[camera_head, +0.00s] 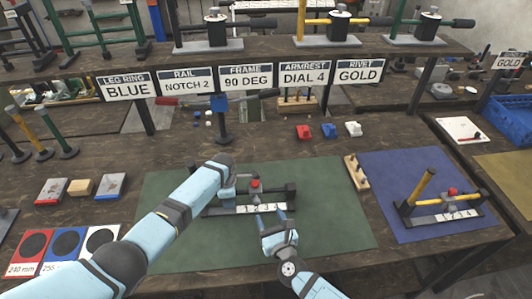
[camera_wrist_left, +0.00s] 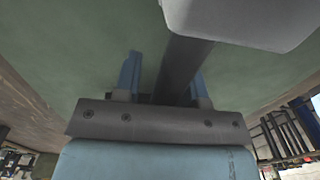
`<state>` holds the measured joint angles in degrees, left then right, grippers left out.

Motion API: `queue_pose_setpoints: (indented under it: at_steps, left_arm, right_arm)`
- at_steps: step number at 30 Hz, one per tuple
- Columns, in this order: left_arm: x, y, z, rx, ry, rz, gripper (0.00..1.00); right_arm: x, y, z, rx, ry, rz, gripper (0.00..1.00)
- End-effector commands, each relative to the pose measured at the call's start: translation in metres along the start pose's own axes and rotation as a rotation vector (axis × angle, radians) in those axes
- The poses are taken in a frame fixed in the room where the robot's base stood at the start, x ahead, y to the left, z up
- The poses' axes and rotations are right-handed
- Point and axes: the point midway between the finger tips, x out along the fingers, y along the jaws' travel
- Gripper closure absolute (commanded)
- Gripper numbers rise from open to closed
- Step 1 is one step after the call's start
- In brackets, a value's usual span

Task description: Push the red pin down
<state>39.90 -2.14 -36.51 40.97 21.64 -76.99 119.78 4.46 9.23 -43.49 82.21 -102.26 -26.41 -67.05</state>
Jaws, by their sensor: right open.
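The red pin (camera_head: 254,183) shows as a small red top on the dark rivet press (camera_head: 291,195) on the green mat. My left gripper (camera_head: 237,183) is at the left side of this press, close to the pin; its fingers are mostly hidden in the head view. The left wrist view shows its two blue fingers (camera_wrist_left: 163,78) apart, with a dark bar (camera_wrist_left: 184,68) running between them; contact is unclear. A grey rounded part (camera_wrist_left: 240,18) is close at the top there. My right gripper (camera_head: 273,219) is open just in front of the press.
A second press (camera_head: 408,212) with a yellow lever and red top stands on the blue mat (camera_head: 385,170). A small wooden rack (camera_head: 356,172) stands between the mats. Red, blue and white blocks (camera_head: 329,130) lie behind. The green mat (camera_head: 335,225) is clear at its right.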

Motion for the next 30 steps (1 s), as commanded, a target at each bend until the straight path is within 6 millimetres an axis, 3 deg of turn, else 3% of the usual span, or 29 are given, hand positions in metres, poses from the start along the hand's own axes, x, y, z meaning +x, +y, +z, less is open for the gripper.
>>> queue_pose_setpoints:
  at_steps: [13,24,30]
  left_arm:
    - [-0.009,0.002,0.0,0.0,-0.002,0.003,0.49]
    - [-0.083,0.002,0.001,0.0,-0.004,0.004,0.49]
    - [-0.112,0.002,0.001,0.0,-0.002,0.002,0.49]
  right_arm:
    - [0.0,0.0,0.0,0.0,0.0,0.0,0.44]
    - [0.0,0.0,0.0,0.0,0.0,0.0,0.44]
    - [0.0,0.0,0.0,0.0,0.0,0.0,0.44]
